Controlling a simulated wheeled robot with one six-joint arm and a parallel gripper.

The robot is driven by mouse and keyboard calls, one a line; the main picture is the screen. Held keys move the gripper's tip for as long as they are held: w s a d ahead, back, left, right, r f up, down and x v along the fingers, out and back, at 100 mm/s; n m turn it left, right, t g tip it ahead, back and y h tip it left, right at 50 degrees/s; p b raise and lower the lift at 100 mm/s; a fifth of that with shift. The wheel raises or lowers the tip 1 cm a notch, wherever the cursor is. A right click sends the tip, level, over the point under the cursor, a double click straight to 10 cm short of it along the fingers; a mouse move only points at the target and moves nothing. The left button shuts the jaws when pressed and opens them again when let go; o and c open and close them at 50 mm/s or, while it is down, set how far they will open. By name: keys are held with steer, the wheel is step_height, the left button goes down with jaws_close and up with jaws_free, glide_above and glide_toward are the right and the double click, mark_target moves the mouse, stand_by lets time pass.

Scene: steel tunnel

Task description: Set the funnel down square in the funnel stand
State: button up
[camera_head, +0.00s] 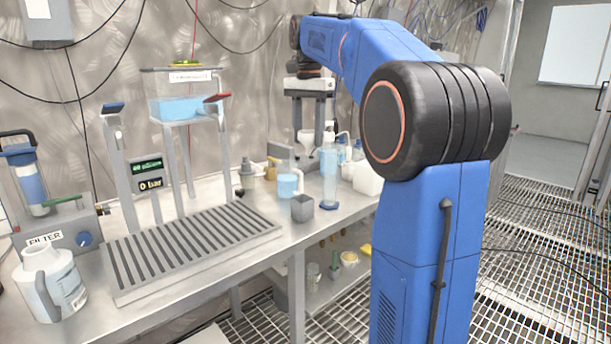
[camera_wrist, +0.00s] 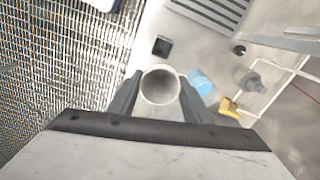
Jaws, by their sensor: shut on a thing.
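My gripper (camera_head: 308,112) is over the back part of the steel bench, pointing down. It is shut on the white funnel (camera_head: 305,138). In the wrist view the funnel's round open mouth (camera_wrist: 160,86) faces the camera, between the two dark fingers. The funnel looks roughly upright and its lower end is hidden. A small grey square open-topped holder (camera_head: 302,208) stands near the bench's front edge. It also shows as a dark square in the wrist view (camera_wrist: 162,46), apart from the funnel. I cannot tell for sure whether it is the funnel stand.
A blue-filled jug (camera_head: 288,184), a clear bottle (camera_head: 329,170) and a white canister (camera_head: 367,180) stand around the gripper. A slotted drain rack (camera_head: 190,245) lies to the left. A yellow-brown fitting (camera_wrist: 230,107) is close beside the funnel in the wrist view. The grated floor (camera_wrist: 55,70) lies beyond the bench edge.

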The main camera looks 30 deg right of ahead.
glide_toward(302, 207)
steer(key=w+d+r, duration=0.2)
steer(key=w, duration=0.1)
steer(key=shift+f, duration=1.7)
steer(key=shift+f, duration=0.2)
steer(key=shift+f, duration=1.3)
steer(key=shift+f, duration=0.2)
